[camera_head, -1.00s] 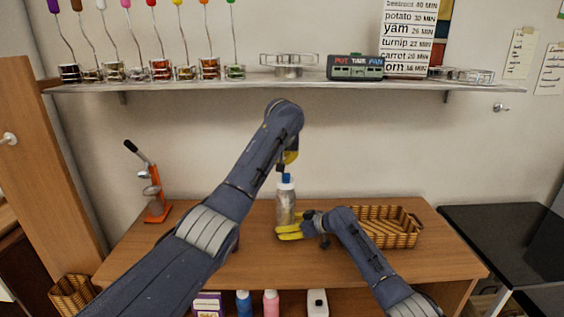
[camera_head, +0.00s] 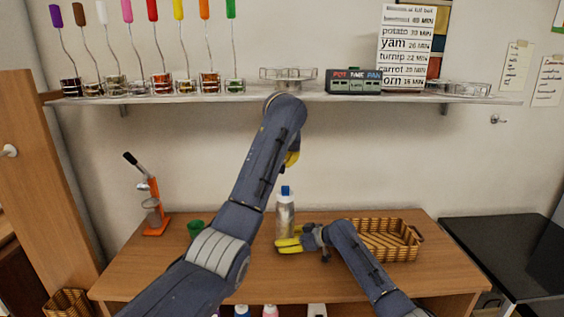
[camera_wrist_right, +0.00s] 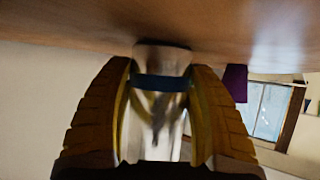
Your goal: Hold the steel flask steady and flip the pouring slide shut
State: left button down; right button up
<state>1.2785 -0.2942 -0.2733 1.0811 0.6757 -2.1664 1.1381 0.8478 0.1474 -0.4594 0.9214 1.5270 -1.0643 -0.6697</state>
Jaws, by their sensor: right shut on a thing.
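The steel flask (camera_head: 285,222) stands upright on the table, with a white collar and a blue top piece (camera_head: 285,190). I cannot tell whether that pouring slide is open or shut. My right gripper (camera_head: 288,244) has its yellow fingers shut around the flask's lower body. In the right wrist view, the flask (camera_wrist_right: 152,130) with a dark blue band sits between both fingers (camera_wrist_right: 155,115). My left gripper (camera_head: 292,158) is above the flask, apart from its top. My left arm mostly hides it, so its opening cannot be seen.
A wicker basket (camera_head: 390,242) stands right of the flask, behind my right forearm. A green cup (camera_head: 195,229) and an orange press (camera_head: 154,210) are to the left. A wall shelf (camera_head: 230,98) with ladles and jars runs above. Bare table lies in front.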

jog(key=o, duration=0.9)
jog(key=shift+o, duration=0.2)
